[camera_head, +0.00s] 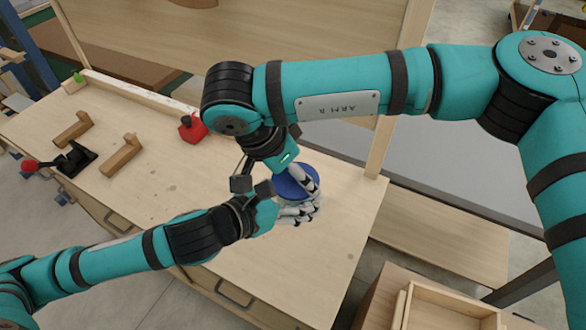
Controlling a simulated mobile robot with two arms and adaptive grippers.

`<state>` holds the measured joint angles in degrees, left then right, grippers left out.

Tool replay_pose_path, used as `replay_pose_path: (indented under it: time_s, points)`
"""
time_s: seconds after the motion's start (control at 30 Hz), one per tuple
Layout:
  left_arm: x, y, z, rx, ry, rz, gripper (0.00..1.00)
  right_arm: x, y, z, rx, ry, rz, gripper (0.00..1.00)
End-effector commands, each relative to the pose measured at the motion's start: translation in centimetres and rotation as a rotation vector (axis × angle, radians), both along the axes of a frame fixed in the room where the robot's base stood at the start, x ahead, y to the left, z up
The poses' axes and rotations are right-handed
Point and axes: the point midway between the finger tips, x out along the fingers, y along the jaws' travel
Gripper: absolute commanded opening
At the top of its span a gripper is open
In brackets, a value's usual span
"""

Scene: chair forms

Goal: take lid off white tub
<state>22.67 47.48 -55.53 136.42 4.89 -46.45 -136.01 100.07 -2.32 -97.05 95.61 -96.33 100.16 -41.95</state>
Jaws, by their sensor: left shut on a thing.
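A round blue lid (284,184) shows near the right end of the workbench, partly covered by my grippers. The white tub under it is almost wholly hidden, so I cannot tell whether lid and tub touch. My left gripper (299,212) comes in from the left, low at the near side of the lid, its pale jointed fingers shut around the tub. My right gripper (304,180) comes down from above, with a pale finger over the lid's right part. Its other fingers are hidden, so its opening is unclear.
The wooden workbench (180,187) holds a red object (192,129), two wooden blocks (121,155) (73,130) and a black clamp-like tool with a red knob (75,159). A wooden post (384,135) stands right of the lid. The bench's front middle is bare.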

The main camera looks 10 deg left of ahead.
Motion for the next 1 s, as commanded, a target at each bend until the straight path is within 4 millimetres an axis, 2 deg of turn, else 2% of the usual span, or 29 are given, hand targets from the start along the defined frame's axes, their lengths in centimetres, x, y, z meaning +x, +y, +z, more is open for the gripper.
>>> replay_pose_path:
  time_s: [0.33,1.0]
  points:
    - [-0.4,-0.5,0.3,-0.011,-0.004,-0.016,0.14,0.2,0.2,0.2,0.01,-0.006,0.001,0.37]
    - [-0.2,-0.2,0.1,-0.005,-0.002,-0.006,0.14,0.1,0.1,2.2,0.003,-0.003,0.0,0.37]
